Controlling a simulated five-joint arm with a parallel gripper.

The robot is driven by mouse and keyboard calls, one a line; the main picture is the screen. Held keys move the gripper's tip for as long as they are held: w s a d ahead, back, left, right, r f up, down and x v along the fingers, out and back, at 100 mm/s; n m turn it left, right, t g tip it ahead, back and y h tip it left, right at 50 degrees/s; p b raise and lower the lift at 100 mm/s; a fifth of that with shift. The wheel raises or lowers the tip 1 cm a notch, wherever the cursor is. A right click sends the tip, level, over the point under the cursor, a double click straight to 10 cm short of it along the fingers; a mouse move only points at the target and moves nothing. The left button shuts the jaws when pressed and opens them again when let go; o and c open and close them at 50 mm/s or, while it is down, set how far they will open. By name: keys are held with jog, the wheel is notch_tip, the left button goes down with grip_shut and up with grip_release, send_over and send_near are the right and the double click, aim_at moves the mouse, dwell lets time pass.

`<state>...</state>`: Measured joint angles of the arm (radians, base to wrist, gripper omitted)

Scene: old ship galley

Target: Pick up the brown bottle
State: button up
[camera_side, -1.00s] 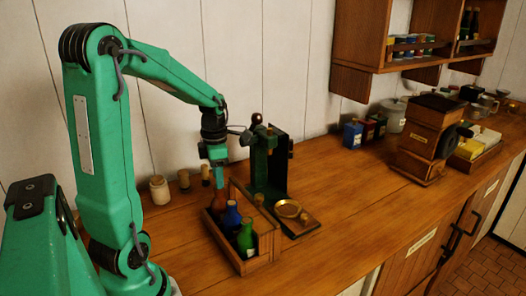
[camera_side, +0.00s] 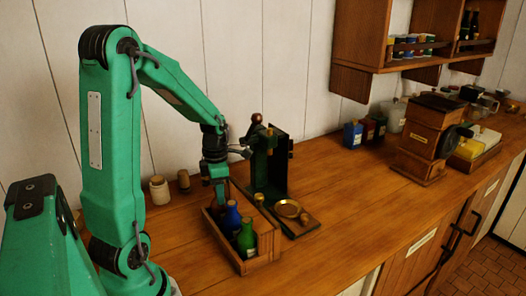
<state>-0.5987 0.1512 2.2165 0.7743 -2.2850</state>
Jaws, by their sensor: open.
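The brown bottle (camera_side: 218,211) stands in the back left end of the wooden crate (camera_side: 257,263), mostly hidden behind my gripper and the blue bottle. My gripper (camera_side: 220,199) points down right at the brown bottle's upper part, with its jaws open. Whether the fingers touch the glass or straddle the neck cannot be told from here. The blue bottle (camera_side: 232,217) stands just in front, close to the fingers. The green bottle (camera_side: 246,239) stands nearer the front of the crate.
A dark green press-like stand (camera_side: 270,170) and a brass dish (camera_side: 289,209) are close on the right. A white jar (camera_side: 159,190) and a cork-topped container (camera_side: 183,181) stand behind left. A wooden grinder (camera_side: 424,140) is farther right. The counter between is clear.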

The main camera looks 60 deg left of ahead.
jog(key=shift+c, duration=0.4)
grip_shut()
jog(key=shift+r, duration=0.1)
notch_tip(320, 180, up, 18)
dwell(0.6)
dwell(0.4)
